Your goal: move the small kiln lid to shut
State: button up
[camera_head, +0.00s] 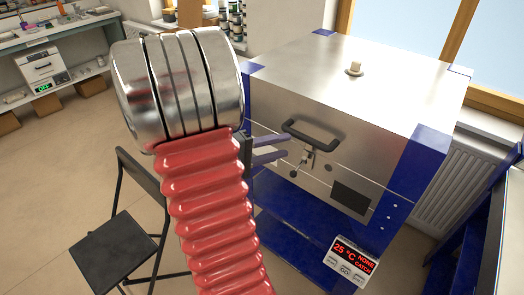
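A steel kiln (310,185) with blue corners stands at centre right. Its broad lid (400,75) lies level on top, with a small pale knob, and I see no open gap. A dark handle (312,136) is on the front, with a metal latch (308,160) below it. My gripper (286,146) shows as two grey-purple fingers, apart and empty, left of the latch and below the handle's left end. They look clear of both, though depth is hard to judge. My red, ribbed arm hides the gripper's body and the kiln's left front.
A display (352,262) under the kiln reads 25 °C, NONE, CATCH. A black folding chair (120,245) stands at lower left. A white device (42,66) with a green display sits by the left bench. A radiator (452,185) is close on the right. Open floor lies left.

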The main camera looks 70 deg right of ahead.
jog(key=shift+v, duration=2.65)
jog(key=shift+f, duration=0.1)
jog(key=s+a+f+n+t+y, duration=0.1)
jog(key=a+f+n+y, duration=0.1)
jog(key=a+f+y, duration=0.3)
jog(key=w+a+f+n+t+y, duration=0.1)
jog(key=w+a+f+t, duration=0.15)
jog(key=a, duration=0.35)
jog(key=w+a+f+t+y, duration=0.1)
jog(key=w+a+t+y, duration=0.15)
jog(key=a, duration=0.25)
jog(key=w+a+r+n+t+y, duration=0.1)
jog(key=w+a+r+t, duration=0.15)
jog(key=w+a, duration=0.35)
jog(key=w+a+r+n+t+y, duration=0.15)
jog(key=w+a+t, duration=0.25)
jog(key=a, duration=0.5)
jog(key=w+a+r+n+t+y, duration=0.1)
jog(key=a+r+t, duration=0.3)
jog(key=a+r, duration=0.5)
jog(key=shift+w+a+n, duration=0.2)
jog(key=shift+a+n, duration=0.55)
jog(key=shift+a, duration=0.2)
jog(key=shift+t, duration=0.25)
